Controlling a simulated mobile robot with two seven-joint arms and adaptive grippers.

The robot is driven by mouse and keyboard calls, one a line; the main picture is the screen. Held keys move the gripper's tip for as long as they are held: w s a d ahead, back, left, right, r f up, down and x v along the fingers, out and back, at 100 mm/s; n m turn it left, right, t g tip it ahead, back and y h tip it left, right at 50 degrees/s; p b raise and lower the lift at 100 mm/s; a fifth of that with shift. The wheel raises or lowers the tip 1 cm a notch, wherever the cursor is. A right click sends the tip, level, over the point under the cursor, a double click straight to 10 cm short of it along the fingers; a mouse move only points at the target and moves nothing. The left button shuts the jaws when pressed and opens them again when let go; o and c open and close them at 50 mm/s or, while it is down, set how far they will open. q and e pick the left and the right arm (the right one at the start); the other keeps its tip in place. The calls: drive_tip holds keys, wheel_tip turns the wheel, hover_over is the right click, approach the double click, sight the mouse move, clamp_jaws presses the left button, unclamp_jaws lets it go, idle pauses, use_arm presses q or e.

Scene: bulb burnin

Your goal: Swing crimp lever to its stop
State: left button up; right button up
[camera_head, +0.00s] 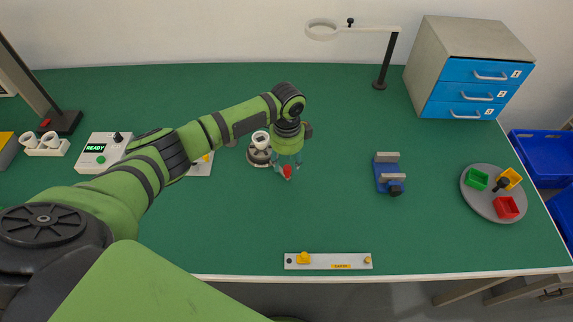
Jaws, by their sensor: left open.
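A round grey device (257,156) with a white top stands on the green table just left of my left gripper (287,172). A small red piece (287,170), perhaps the knob of the crimp lever, shows between or just behind the fingertips. The gripper points down and is open around or in front of this piece; I cannot tell whether it touches. The lever's arm is not clearly visible, and my left wrist hides part of this spot. My right gripper is out of view.
A READY box (104,152) and white sockets (42,145) are at left. A blue vise (388,176) and a round tray (475,201) with coloured bins are at right. A strip (325,262) lies at the front edge. The table between is clear.

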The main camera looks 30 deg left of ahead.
use_arm(q)
wheel_tip(320, 180, up, 10)
idle(0.3)
drive_tip(key=shift+a+f, duration=0.1)
drive_tip(key=shift+f, duration=0.05)
